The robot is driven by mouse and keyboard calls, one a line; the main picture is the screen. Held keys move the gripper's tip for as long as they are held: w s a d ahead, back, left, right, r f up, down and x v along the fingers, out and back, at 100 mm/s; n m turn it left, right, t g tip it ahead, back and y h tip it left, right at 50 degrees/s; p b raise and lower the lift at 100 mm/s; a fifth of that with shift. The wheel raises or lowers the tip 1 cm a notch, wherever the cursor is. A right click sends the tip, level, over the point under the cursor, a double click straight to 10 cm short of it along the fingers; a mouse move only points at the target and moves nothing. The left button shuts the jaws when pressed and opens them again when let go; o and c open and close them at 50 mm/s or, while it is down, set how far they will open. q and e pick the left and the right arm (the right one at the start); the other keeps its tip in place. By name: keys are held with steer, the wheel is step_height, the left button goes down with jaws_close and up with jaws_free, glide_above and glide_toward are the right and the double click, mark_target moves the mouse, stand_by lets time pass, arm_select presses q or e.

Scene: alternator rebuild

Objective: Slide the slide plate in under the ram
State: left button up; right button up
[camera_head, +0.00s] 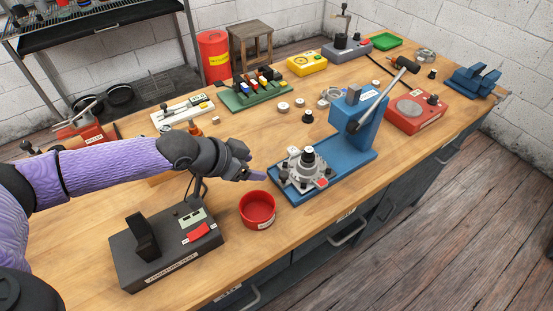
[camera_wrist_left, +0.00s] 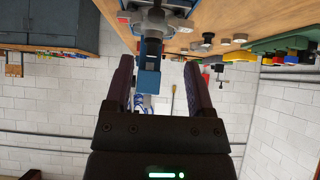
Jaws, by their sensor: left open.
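The blue press (camera_head: 368,128) stands on the bench with its long lever tilted up to the right. At the front of its blue base (camera_head: 294,195) sits a silver round housing with a dark-topped centre post (camera_head: 308,160). The slide plate seems to be under this housing and I cannot make out its edges. The housing stands in front of the press head (camera_head: 350,98), not beneath it; the ram itself is not clear. My left gripper (camera_head: 259,177) is open and empty, just left of the base. In the left wrist view, its fingers (camera_wrist_left: 160,88) flank a blue part (camera_wrist_left: 149,80) beyond them.
A red bowl (camera_head: 257,209) stands close below my left gripper. A dark tester box (camera_head: 165,245) is at the front left. A red box (camera_head: 415,112) stands right of the press. A green rack (camera_head: 255,95) and small round parts lie behind.

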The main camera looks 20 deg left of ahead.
mark_target(282, 174)
arm_select(q)
steer(key=b+x, duration=0.3)
steer(key=x, duration=0.6)
steer(key=shift+s+d+f, duration=0.1)
steer(key=shift+d+f, duration=0.05)
arm_select(e)
steer(key=f, duration=0.1)
steer(key=s+f, duration=0.1)
steer(key=f, duration=0.1)
steer(key=shift+f, duration=0.1)
steer(key=shift+d, duration=0.1)
arm_select(q)
jaws_close()
stand_by(0.5)
